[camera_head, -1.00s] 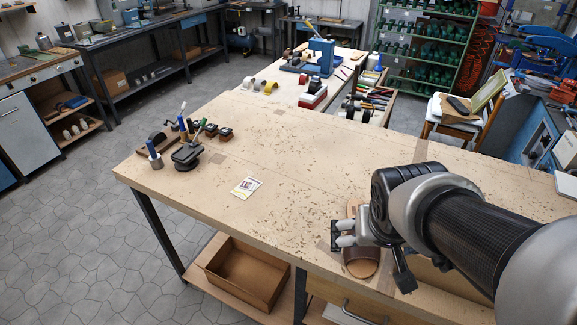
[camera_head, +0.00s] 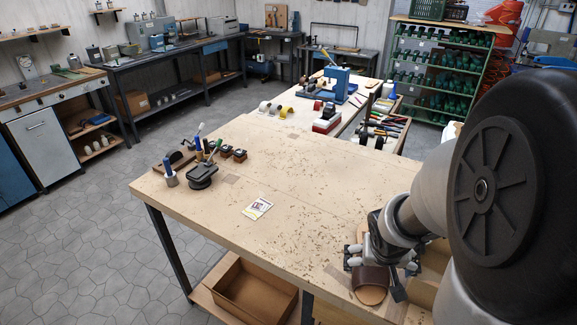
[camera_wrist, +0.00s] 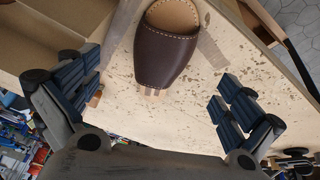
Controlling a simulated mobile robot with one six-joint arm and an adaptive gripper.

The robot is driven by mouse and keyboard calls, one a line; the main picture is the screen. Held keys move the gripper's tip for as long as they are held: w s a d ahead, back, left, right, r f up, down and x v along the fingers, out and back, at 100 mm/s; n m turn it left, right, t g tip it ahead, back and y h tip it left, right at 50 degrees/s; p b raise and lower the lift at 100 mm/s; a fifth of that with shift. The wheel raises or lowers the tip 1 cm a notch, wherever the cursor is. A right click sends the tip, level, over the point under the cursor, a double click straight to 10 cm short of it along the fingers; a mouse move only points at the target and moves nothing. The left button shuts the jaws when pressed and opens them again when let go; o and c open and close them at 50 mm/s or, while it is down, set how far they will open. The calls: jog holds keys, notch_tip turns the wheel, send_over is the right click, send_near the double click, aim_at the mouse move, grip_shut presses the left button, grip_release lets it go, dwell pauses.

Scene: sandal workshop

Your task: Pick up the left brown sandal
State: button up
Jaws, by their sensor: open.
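A brown sandal (camera_head: 371,279) with a dark leather strap and tan sole lies on the light wooden workbench (camera_head: 290,200), near its front edge. In the wrist view the sandal (camera_wrist: 165,58) lies with its dark strap towards my gripper, between the lines of the two fingers but beyond their tips. My gripper (camera_wrist: 155,88) is open and empty, with blue-padded fingers wide apart. In the head view my gripper (camera_head: 362,258) is over the sandal and hides part of it. I see only one sandal, and cannot tell whether it is the left one.
A card (camera_head: 257,208) lies on the bench, left of the sandal. A small vise (camera_head: 202,176) and several tools stand at the bench's left. Cardboard boxes (camera_wrist: 45,40) show beside the bench edge in the wrist view. The bench middle is clear apart from scraps.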

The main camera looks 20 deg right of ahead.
aim_at(373, 268)
jog(key=b+x, duration=0.2)
jog(key=x, duration=0.3)
jog(key=shift+f, duration=0.3)
jog(key=shift+w+b+x, duration=0.25)
jog(key=shift+b+x, duration=0.6)
jog(key=shift+x, duration=0.5)
jog(key=shift+w+b+x, duration=0.25)
jog(key=shift+b+x, duration=0.6)
jog(key=shift+x, duration=0.55)
jog(key=shift+r, duration=0.25)
jog(key=shift+a, duration=0.1)
jog(key=c, duration=1.2)
jog(key=shift+c, duration=0.7)
jog(key=shift+r, duration=0.15)
